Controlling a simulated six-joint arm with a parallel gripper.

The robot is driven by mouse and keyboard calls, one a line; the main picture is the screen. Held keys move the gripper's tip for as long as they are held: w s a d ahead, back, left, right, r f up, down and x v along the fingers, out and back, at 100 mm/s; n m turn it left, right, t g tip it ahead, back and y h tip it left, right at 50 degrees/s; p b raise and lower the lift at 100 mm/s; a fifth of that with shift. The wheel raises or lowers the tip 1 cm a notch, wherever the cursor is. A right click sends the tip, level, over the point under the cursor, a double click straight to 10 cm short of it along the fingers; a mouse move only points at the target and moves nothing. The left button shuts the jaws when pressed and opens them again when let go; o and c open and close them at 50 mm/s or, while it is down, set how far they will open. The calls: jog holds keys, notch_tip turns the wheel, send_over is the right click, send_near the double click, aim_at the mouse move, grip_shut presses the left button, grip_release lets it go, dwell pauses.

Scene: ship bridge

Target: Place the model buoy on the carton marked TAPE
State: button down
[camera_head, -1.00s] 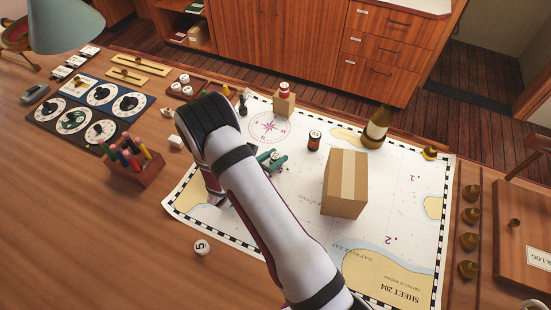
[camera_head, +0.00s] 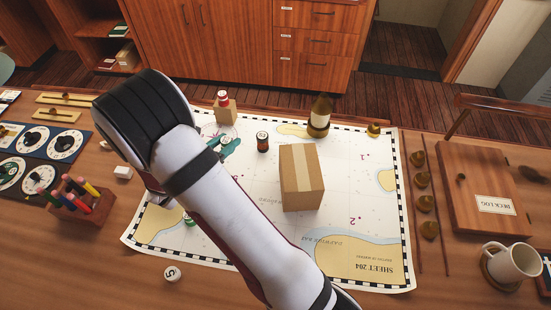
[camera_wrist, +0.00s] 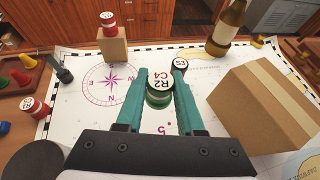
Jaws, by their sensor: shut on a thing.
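In the head view my gripper (camera_head: 229,149) is over the chart, partly behind my arm; any gap beneath the buoy cannot be told. A large brown carton (camera_head: 302,180) stands right of my gripper and also shows in the wrist view (camera_wrist: 262,105). A small carton (camera_head: 226,114) stands farther back with a red white-topped cylinder (camera_head: 223,98) on it. No TAPE marking is readable on either carton.
A dark cylinder with an orange band (camera_head: 262,142) stands close right of my gripper. A bottle (camera_head: 319,116) stands at the chart's back edge. A pencil holder (camera_head: 77,205) is at left. The chart (camera_head: 340,215) is clear right of the large carton.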

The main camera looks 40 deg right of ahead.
jog(key=s+d+r+m+g+h, duration=0.2)
jog(key=s+d+r+m+g, duration=0.25)
jog(key=s+d, duration=0.3)
notch_tip(320, 180, up, 4)
jog(key=m+g, duration=0.3)
send_over(301, 166)
jog(key=shift+g, duration=0.35)
notch_tip(301, 166, down, 8)
jog(key=shift+r, duration=0.15)
jog(key=shift+f, duration=0.25)
jog(key=c, duration=0.5)
grip_release()
jog(key=shift+r, duration=0.1)
